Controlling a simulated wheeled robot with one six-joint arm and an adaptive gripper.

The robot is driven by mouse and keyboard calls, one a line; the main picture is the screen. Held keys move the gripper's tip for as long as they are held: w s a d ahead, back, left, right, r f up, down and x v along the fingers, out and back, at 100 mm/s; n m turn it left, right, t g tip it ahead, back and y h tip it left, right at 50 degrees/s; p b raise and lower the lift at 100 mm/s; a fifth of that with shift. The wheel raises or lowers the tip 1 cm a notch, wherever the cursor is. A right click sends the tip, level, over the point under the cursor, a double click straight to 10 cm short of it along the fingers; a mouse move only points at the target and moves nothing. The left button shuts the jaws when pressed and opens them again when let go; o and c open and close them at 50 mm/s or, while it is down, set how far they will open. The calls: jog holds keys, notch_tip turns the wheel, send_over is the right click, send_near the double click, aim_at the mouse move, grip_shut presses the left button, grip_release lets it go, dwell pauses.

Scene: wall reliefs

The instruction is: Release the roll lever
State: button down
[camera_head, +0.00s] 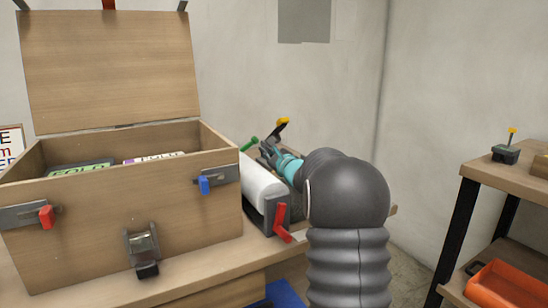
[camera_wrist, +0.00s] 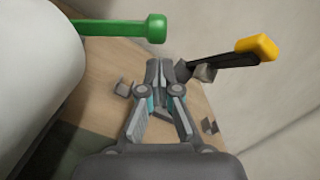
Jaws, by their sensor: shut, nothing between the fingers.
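A white roll (camera_head: 262,182) lies in a dark holder on the bench, right of the wooden box; it fills the left of the wrist view (camera_wrist: 40,60). A red lever (camera_head: 281,223) hangs on the holder's near end. A green handle (camera_head: 249,144) is at the far end and shows in the wrist view (camera_wrist: 115,27). A black lever with a yellow tip (camera_wrist: 225,60) slants up beside my fingers, also behind them in the head view (camera_head: 283,124). My gripper (camera_wrist: 157,68) is shut and empty between the green handle and yellow-tipped lever. Which lever is the roll lever, I cannot tell.
The open wooden box (camera_head: 90,240) with latches stands left on the bench. The wall is close behind. At the right, a shelf (camera_head: 505,185) holds a small grey device (camera_head: 505,154) with a yellow-tipped stick, with an orange bin (camera_head: 505,287) below.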

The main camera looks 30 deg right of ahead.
jog(key=shift+w+a+r, duration=0.1)
jog(key=shift+a+r, duration=0.25)
jog(key=shift+r, duration=0.1)
dwell(0.3)
